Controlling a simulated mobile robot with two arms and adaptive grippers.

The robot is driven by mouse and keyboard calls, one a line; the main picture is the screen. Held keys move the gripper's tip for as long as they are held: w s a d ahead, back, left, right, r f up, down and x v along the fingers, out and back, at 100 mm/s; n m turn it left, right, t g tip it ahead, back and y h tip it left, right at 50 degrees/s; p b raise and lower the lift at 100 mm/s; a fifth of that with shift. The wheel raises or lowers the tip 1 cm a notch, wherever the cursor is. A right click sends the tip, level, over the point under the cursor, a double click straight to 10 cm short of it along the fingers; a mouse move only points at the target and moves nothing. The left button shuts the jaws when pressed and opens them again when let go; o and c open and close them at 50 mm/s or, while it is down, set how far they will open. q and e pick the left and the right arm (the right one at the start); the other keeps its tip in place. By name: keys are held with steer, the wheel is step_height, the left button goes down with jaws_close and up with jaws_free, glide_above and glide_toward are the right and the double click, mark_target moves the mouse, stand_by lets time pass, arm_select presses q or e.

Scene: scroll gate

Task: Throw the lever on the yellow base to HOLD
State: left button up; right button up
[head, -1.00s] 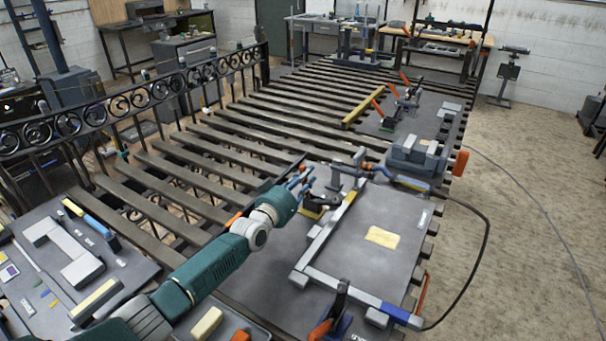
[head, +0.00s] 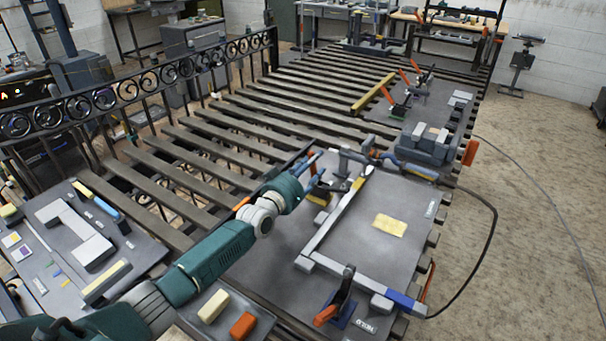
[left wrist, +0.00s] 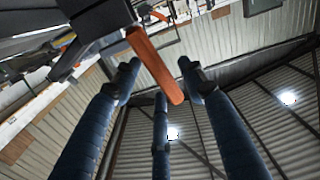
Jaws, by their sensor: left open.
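The yellow base (head: 317,199) shows only in part in the head view, just beyond my left gripper, on the grey plate. Its lever is mostly hidden there by my gripper. My left gripper (head: 313,166) is open beside it. In the left wrist view, an orange handle (left wrist: 157,68) on a dark clamp body reaches between the spread fingers of my left gripper (left wrist: 160,78); I cannot tell whether they touch it. A second lever with an orange handle (head: 327,314) stands on a blue base at the plate's near edge, next to a HOLD label (head: 365,326). My right gripper is not in view.
A metal frame bar (head: 332,226) and a yellow note (head: 390,226) lie on the grey plate (head: 375,258). A grey block fixture (head: 425,147) stands behind. A scroll railing (head: 130,89) runs along the left. Slats with gaps form the bench.

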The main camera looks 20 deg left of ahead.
arm_select(q)
steer(key=s+a, duration=0.1)
steer(key=s, duration=1)
steer(key=shift+a, duration=0.3)
steer(key=shift+c, duration=0.3)
